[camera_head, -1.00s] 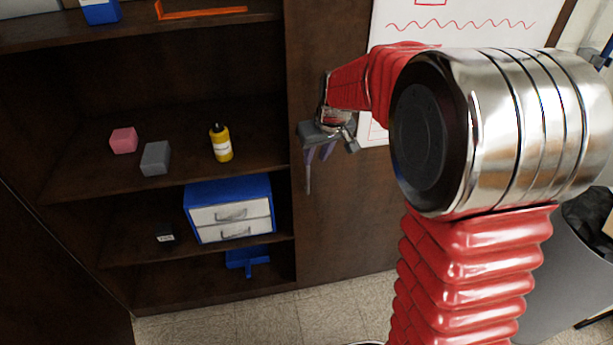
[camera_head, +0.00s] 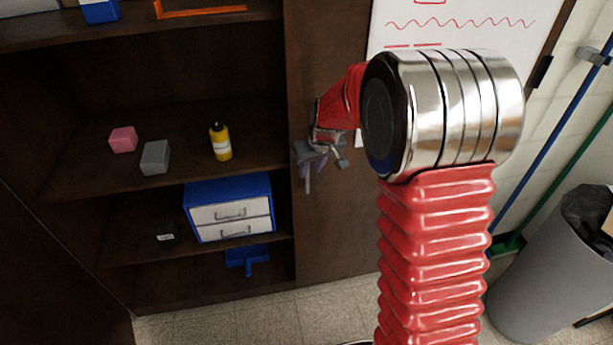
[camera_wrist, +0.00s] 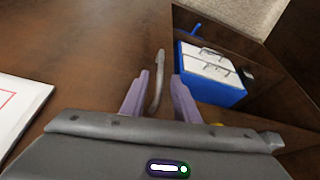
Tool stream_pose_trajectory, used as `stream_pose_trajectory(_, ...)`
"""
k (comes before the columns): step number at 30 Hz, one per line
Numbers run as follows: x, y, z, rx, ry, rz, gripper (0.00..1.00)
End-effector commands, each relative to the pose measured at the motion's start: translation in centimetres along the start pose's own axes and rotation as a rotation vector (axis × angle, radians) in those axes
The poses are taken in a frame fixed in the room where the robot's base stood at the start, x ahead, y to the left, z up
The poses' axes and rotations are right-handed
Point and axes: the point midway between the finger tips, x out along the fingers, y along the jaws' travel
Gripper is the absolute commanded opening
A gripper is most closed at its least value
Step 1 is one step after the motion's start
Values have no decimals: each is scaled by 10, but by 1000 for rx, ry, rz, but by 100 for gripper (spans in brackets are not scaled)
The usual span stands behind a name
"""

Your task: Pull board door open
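The board door (camera_head: 340,225) is a dark brown wooden panel with a whiteboard on its upper part; it stands at the right side of the open shelves. Its grey bar handle (camera_head: 307,182) is near the door's left edge, and its upper part is hidden by my gripper. My gripper (camera_head: 313,160) is at the handle. In the wrist view, my gripper's two purple fingers (camera_wrist: 160,98) are spread apart, with the curved handle (camera_wrist: 159,68) between them, close to the left finger. I cannot tell whether they touch.
Open shelves left of the door hold a pink block (camera_head: 123,139), a grey block (camera_head: 155,157), a yellow bottle (camera_head: 221,143) and a blue drawer box (camera_head: 228,190). A grey bin (camera_head: 545,270) and broom poles stand at the right. Tiled floor (camera_head: 220,325) lies below.

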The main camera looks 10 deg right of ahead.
Motion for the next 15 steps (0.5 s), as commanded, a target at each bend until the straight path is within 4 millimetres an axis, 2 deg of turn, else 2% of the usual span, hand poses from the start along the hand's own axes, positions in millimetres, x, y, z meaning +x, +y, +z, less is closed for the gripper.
stream_pose_trajectory(9, 41, 0, 1, 1, -2, -1, 28)
stream_pose_trajectory(15, 54, 0, 0, 0, -1, 0, 28)
